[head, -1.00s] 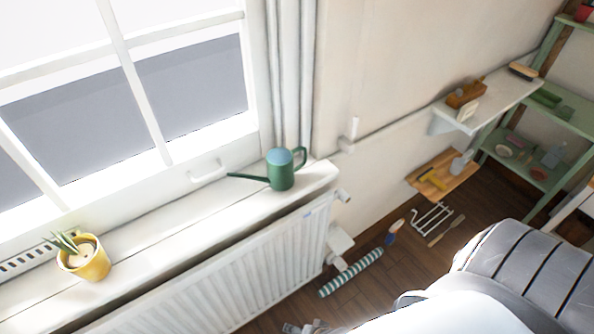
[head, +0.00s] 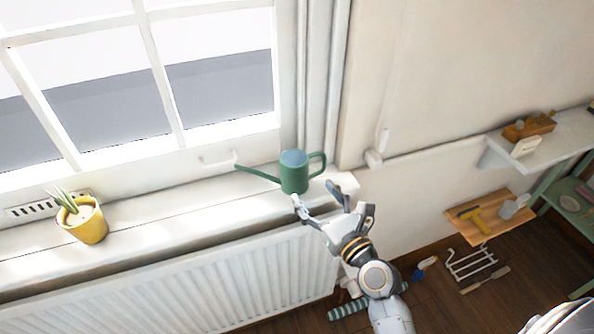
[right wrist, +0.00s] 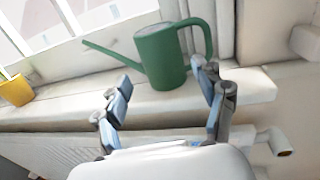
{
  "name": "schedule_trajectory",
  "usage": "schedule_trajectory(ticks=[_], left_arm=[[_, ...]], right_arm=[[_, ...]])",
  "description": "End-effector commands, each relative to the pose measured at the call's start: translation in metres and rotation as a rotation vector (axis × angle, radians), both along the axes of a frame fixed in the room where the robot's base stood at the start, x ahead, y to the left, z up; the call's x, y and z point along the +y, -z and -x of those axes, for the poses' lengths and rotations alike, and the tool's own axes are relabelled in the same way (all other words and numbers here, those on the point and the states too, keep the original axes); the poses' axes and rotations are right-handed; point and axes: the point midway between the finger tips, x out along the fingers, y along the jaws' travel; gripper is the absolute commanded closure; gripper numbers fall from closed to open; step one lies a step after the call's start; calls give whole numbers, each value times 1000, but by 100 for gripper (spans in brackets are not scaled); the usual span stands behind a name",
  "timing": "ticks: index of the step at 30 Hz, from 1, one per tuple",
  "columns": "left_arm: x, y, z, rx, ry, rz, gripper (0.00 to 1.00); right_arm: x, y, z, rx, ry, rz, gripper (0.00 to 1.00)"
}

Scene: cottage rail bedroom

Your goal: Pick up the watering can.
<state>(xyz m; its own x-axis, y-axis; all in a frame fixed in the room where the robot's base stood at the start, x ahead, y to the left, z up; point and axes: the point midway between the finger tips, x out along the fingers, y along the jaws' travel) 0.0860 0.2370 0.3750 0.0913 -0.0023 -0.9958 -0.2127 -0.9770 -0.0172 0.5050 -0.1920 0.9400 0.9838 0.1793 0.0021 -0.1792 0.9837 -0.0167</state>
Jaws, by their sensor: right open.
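The green watering can (head: 294,177) stands upright near the right end of the white windowsill, its spout pointing left and its handle on the right. My right gripper (head: 322,196) is open just in front of the can, over the sill's front edge, with nothing between its fingers. In the right wrist view the can (right wrist: 161,58) stands beyond the two spread fingers of the gripper (right wrist: 162,88), roughly centred between them and apart from the palm. I cannot tell whether a fingertip touches it. My left gripper is not in view.
A yellow plant pot (head: 86,224) stands farther left on the sill (head: 160,218). A white radiator (head: 230,276) is below. The window handle (head: 217,160) is behind the can's spout. A wall shelf (head: 555,138) with objects is at the right. The sill between pot and can is clear.

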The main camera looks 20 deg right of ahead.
Motion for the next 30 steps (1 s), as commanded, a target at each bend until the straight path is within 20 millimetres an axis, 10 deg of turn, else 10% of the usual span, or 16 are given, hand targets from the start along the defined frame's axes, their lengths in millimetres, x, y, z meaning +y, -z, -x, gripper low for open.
schedule_trajectory(ticks=[21,30], left_arm=[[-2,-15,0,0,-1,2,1],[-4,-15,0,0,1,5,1]], right_arm=[[18,-2,-92,1,0,5,30],[19,-1,-97,2,0,5,30]])
